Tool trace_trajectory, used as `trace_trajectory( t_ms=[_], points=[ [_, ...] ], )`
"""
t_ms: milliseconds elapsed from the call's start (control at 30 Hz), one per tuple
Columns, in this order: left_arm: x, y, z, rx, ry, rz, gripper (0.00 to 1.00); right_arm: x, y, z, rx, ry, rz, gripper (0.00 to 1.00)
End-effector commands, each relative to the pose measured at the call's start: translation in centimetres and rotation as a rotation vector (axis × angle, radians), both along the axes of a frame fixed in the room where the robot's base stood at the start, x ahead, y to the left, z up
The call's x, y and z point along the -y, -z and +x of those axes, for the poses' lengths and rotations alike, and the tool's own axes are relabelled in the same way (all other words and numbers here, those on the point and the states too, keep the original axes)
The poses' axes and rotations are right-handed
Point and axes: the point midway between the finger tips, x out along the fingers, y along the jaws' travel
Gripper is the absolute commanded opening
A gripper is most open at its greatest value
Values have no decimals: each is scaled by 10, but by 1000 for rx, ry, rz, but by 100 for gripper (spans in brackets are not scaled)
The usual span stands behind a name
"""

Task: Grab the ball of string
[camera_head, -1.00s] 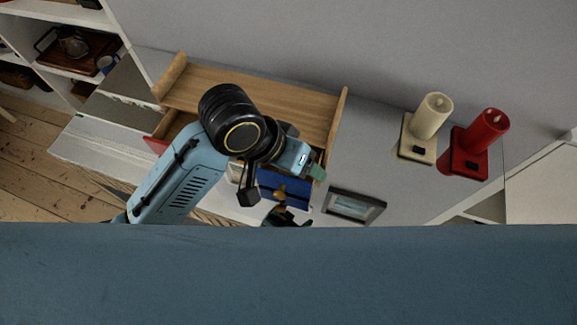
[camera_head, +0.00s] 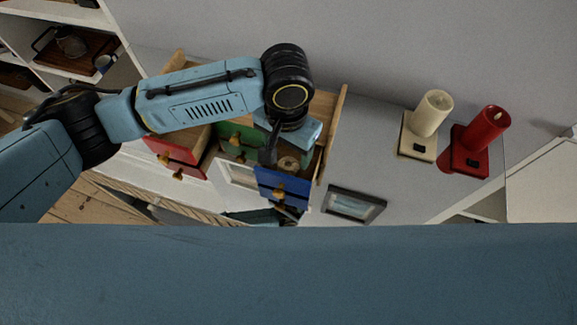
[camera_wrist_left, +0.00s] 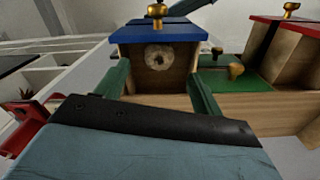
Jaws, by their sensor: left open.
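The ball of string (camera_head: 288,163), a small beige roll with a dark centre, lies in the pulled-out drawer with the blue front (camera_head: 283,187). In the left wrist view the ball (camera_wrist_left: 159,57) is between and beyond the green fingers, against the drawer's wooden inside. My left gripper (camera_wrist_left: 158,73) is open and empty, its fingers spread to either side of the ball; no contact shows. In the head view my left gripper is over the blue drawer, partly hidden by its wrist. A teal and black part, seemingly my right gripper (camera_head: 262,214), is mostly hidden below the blue drawer.
The wooden drawer unit (camera_head: 335,125) also has pulled-out red (camera_head: 178,152) and green (camera_head: 236,143) drawers beside the blue one. A framed picture (camera_head: 354,204) lies to the right. A cream candle (camera_head: 432,112) and red candle (camera_head: 487,127) stand farther right. Shelves are at upper left.

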Motion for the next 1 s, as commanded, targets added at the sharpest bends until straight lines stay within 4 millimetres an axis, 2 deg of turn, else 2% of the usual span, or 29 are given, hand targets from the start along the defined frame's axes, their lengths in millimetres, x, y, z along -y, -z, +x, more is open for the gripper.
trace_trajectory(
  t_ms=[100,367,633,967,1000],
  points=[
    [0,21,0,0,-1,0,68,0,5,1,1,0,0,36],
    [1,41,1,1,1,-1,68,-1,8,1,1,0,1,36],
    [2,80,4,1,1,-1,68,-2,16,1,1,1,3,36],
    [3,86,4,3,2,-3,68,-3,16,1,1,1,3,36],
    [3,85,4,3,2,-3,62,-3,16,1,1,1,3,36]
  ],
)
